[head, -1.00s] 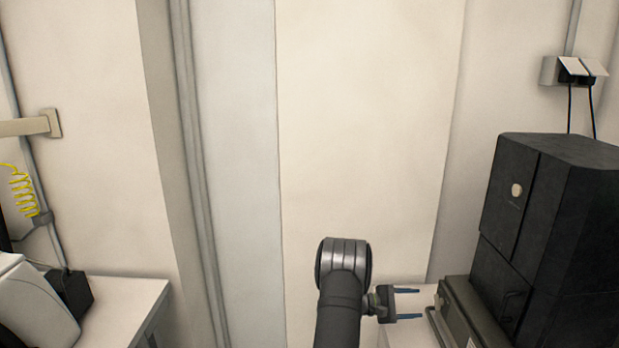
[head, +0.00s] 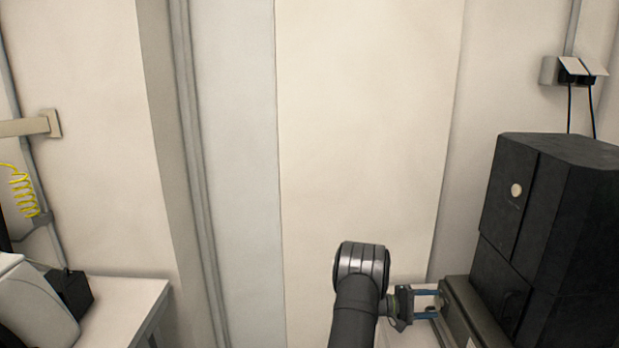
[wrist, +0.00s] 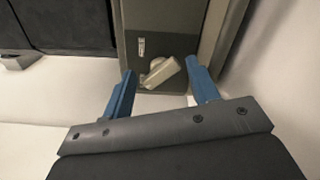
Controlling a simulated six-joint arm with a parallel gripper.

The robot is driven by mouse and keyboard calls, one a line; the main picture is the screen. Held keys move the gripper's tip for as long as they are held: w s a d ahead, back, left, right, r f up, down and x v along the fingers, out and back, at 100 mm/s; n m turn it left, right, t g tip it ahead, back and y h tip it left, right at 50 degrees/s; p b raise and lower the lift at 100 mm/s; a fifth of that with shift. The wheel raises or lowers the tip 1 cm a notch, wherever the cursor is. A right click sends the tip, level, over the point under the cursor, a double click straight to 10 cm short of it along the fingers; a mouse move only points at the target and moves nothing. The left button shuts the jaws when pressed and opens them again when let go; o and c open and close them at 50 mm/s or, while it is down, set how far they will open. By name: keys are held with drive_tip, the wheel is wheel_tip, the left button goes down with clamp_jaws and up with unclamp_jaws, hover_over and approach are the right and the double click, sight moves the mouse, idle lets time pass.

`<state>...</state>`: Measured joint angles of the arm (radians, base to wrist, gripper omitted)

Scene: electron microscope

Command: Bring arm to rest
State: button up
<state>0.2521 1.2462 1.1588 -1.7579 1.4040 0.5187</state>
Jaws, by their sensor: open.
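My gripper (head: 427,301) is at the lower right of the head view, at the end of my dark arm. Its two blue fingers point right, towards a low grey box at the foot of a black cabinet. In the wrist view my gripper (wrist: 158,88) is open, with the fingers spread and nothing held between them. Beyond the fingertips is the box's dark front panel (wrist: 135,45), with a pale knob or latch (wrist: 160,72) showing in the gap. I cannot tell whether the fingers touch the panel.
The black cabinet (head: 560,230) and low grey box (head: 470,318) stand right of my gripper. A white table (head: 125,305) with a black box (head: 70,290) and white equipment (head: 35,305) is at left. The space between the tables is clear before the pale wall (head: 360,130).

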drive_tip(key=a, duration=1.6)
drive_tip(key=w+d+n+t+y, duration=0.1)
drive_tip(key=d+n, duration=0.4)
drive_tip(key=d, duration=0.6)
drive_tip(key=shift+d+n+t+y, duration=0.35)
drive_tip(key=shift+t+y, duration=0.35)
drive_tip(key=shift+t, duration=0.2)
drive_tip(key=shift+r, duration=0.1)
drive_tip(key=o, duration=1)
drive_tip(key=s+a+r+n+g+h, duration=0.1)
drive_tip(key=a+r+n, duration=0.15)
drive_tip(key=r, duration=0.95)
drive_tip(key=a+r+n+h, duration=0.1)
drive_tip(key=a+r+n, duration=0.15)
drive_tip(key=r, duration=0.85)
drive_tip(key=s+a+r+n+g, duration=0.1)
drive_tip(key=s+a+r, duration=0.15)
drive_tip(key=r, duration=0.35)
drive_tip(key=s+a+r+n, duration=0.1)
drive_tip(key=s+a+r, duration=0.1)
drive_tip(key=s+r, duration=0.3)
drive_tip(key=s+a+r+n+g, duration=0.1)
drive_tip(key=s+a+r+n, duration=0.1)
drive_tip(key=r, duration=0.6)
drive_tip(key=d, duration=1)
drive_tip(key=shift+f, duration=0.25)
